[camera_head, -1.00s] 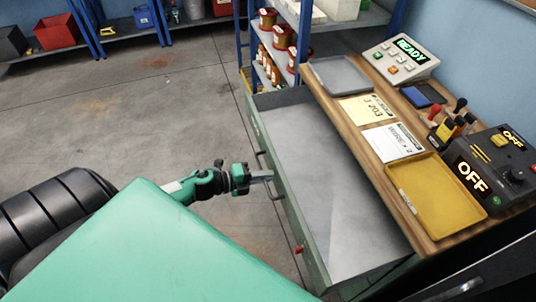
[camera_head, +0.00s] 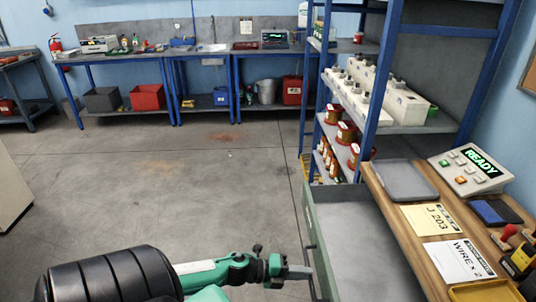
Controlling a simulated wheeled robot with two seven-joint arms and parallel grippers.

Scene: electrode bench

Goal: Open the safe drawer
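The drawer (camera_head: 358,240) is a green-sided, grey-floored drawer pulled well out from under the wooden bench top, and its visible inside is empty. Its dark bar handle (camera_head: 312,262) is on the left-facing front. My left gripper (camera_head: 300,271) reaches in from the lower left with its fingers at the handle. I cannot tell whether the fingers are closed around the bar or only beside it. My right gripper is not in view.
The bench top (camera_head: 400,232) holds a grey tray (camera_head: 406,180), a READY panel (camera_head: 472,170), paper cards and a yellow tray (camera_head: 487,291). A blue shelf rack (camera_head: 372,85) with spools stands behind the drawer. The floor (camera_head: 190,175) to the left is open.

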